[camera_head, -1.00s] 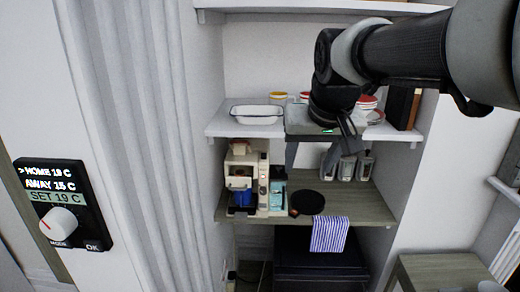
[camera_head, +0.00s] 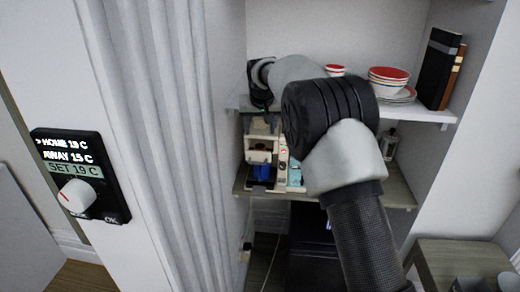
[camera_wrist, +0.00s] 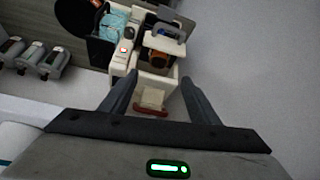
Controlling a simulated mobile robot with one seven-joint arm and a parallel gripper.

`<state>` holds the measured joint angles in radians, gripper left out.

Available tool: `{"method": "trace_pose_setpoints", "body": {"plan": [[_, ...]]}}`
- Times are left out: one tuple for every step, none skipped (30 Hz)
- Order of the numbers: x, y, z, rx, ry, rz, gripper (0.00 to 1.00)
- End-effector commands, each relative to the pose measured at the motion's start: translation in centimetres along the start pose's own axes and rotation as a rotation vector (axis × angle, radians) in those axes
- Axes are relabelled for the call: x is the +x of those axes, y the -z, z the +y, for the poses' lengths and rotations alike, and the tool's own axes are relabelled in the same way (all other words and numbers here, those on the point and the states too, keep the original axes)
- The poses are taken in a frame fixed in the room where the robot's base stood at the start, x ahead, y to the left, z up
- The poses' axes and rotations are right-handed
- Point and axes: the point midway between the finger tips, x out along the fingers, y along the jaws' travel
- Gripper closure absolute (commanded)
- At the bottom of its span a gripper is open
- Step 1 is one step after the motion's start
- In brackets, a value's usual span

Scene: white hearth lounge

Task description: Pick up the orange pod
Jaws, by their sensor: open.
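In the wrist view my gripper (camera_wrist: 159,78) is open and empty, its two fingers pointing at a cream coffee machine (camera_wrist: 122,60). An orange-brown round thing (camera_wrist: 159,60) sits in the machine, between and beyond the fingertips. I cannot tell whether it is the orange pod; I see no other clear candidate. In the head view the coffee machine (camera_head: 260,142) stands on the lower wooden shelf with a blue cup (camera_head: 262,172) in its front. My arm hides much of the shelves there, and the gripper's fingers are not clear.
Red-rimmed bowls (camera_head: 388,78) and dark books (camera_head: 436,68) stand on the upper white shelf (camera_head: 430,112). A thermostat (camera_head: 80,175) hangs at the left.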

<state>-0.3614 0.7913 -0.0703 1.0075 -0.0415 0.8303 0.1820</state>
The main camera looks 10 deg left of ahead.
Motion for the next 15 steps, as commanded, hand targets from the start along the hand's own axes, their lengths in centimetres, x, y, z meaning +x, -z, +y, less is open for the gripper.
{"method": "trace_pose_setpoints", "body": {"plan": [[1.1, 0.0, 0.1, 0.0, -0.001, -0.003, 0.44], [1.8, 0.0, 0.1, 0.0, -0.001, -0.003, 0.44], [2.7, 0.0, 0.1, 0.0, -0.001, -0.002, 0.44], [3.3, 0.0, 0.1, 0.0, -0.001, -0.002, 0.44], [3.9, 0.0, 0.1, 0.0, -0.001, -0.003, 0.44], [4.5, 0.0, 0.1, 0.0, -0.001, -0.002, 0.44], [5.0, 0.0, 0.1, 0.0, -0.001, -0.002, 0.44], [5.4, 0.1, 0.1, 0.0, -0.001, -0.001, 0.44], [5.9, 0.1, 0.1, 0.0, -0.001, -0.001, 0.44], [6.2, 0.0, 0.1, 0.0, -0.001, 0.0, 0.44], [6.4, 0.1, 0.1, 0.001, 0.0, 0.001, 0.44], [6.6, 0.1, 0.1, 0.001, 0.0, 0.001, 0.44], [6.7, 0.1, 0.1, 0.001, 0.0, 0.001, 0.44], [6.8, 0.1, 0.1, 0.001, 0.0, 0.001, 0.44], [7.1, 0.0, 0.1, 0.001, -0.001, 0.0, 0.44]]}}
